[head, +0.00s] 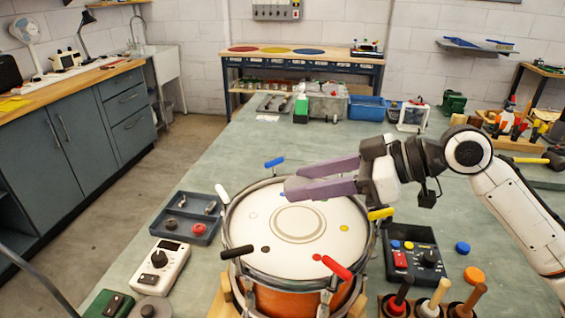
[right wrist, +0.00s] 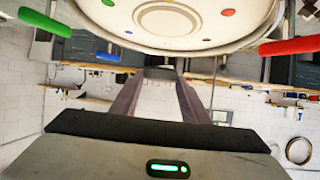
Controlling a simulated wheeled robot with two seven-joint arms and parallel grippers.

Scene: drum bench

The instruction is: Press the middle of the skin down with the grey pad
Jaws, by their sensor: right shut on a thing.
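The drum's pale skin (head: 285,240) faces up, with a grey ring (head: 297,222) at its middle and small coloured dots nearer its rim. The ring also shows in the right wrist view (right wrist: 168,18). My right gripper (head: 296,180) reaches in from the right, its purple fingers over the far part of the skin, behind the ring. Between its fingertips a dark grey block, apparently the grey pad (right wrist: 160,72), shows in the right wrist view. The fingers partly hide the pad, and I cannot tell its height above the skin. My left gripper is out of view.
Coloured handles stand around the drum rim: blue (head: 274,162), white (head: 222,193), black (head: 237,253), red (head: 336,268) and yellow (head: 380,213). A parts tray (head: 183,231) and white dial box (head: 158,262) lie left; a button box (head: 414,262) lies right.

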